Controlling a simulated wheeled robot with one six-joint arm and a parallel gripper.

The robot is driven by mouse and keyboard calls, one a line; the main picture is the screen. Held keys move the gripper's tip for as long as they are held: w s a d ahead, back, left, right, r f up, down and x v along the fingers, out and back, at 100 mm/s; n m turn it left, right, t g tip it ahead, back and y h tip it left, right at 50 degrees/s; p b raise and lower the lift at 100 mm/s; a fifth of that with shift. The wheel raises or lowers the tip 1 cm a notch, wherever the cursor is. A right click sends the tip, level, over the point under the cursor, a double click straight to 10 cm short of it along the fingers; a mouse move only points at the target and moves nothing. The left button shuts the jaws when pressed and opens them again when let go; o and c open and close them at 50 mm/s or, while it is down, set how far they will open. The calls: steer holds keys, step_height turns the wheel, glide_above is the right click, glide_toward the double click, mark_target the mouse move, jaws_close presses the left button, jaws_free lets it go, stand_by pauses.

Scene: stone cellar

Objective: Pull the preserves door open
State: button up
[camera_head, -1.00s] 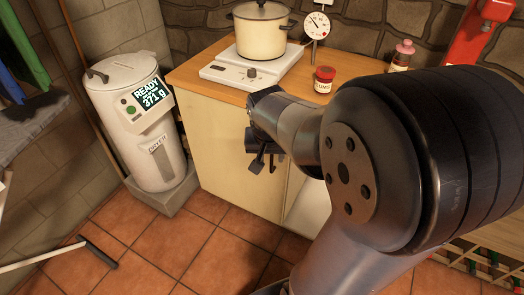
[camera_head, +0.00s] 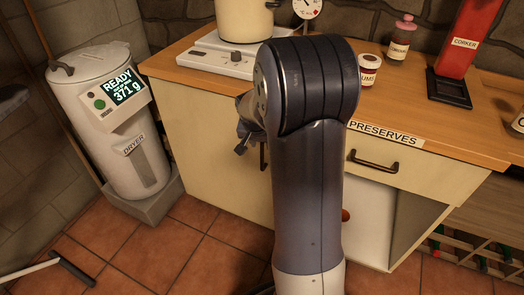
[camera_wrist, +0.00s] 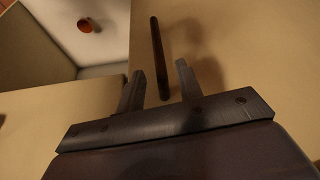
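The preserves cabinet stands under the counter, with a PRESERVES label (camera_head: 384,133) on the counter's front edge. Its cream door panel (camera_head: 215,150) looks shut in the head view. A dark upright bar handle on it (camera_head: 263,156) is partly hidden by my arm. In the wrist view the handle (camera_wrist: 160,58) stands out from the cream panel (camera_wrist: 245,60) and appears between my two fingers. My gripper (camera_wrist: 158,68) is open, with a gap on each side of the handle. Whether the fingers reach its depth is unclear. In the head view my gripper (camera_head: 243,142) is mostly hidden behind my arm.
An open compartment with a reddish round thing (camera_wrist: 87,25) lies beside the panel. A drawer handle (camera_head: 373,160) sits to the right. A pot (camera_head: 243,18), jars (camera_head: 369,72) and a red corker (camera_head: 467,40) stand on the counter. The dryer (camera_head: 115,120) stands left.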

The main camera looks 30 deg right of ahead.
mark_target(262, 147)
steer(key=shift+b+x, duration=0.35)
steer(key=shift+x, duration=2)
jaws_close()
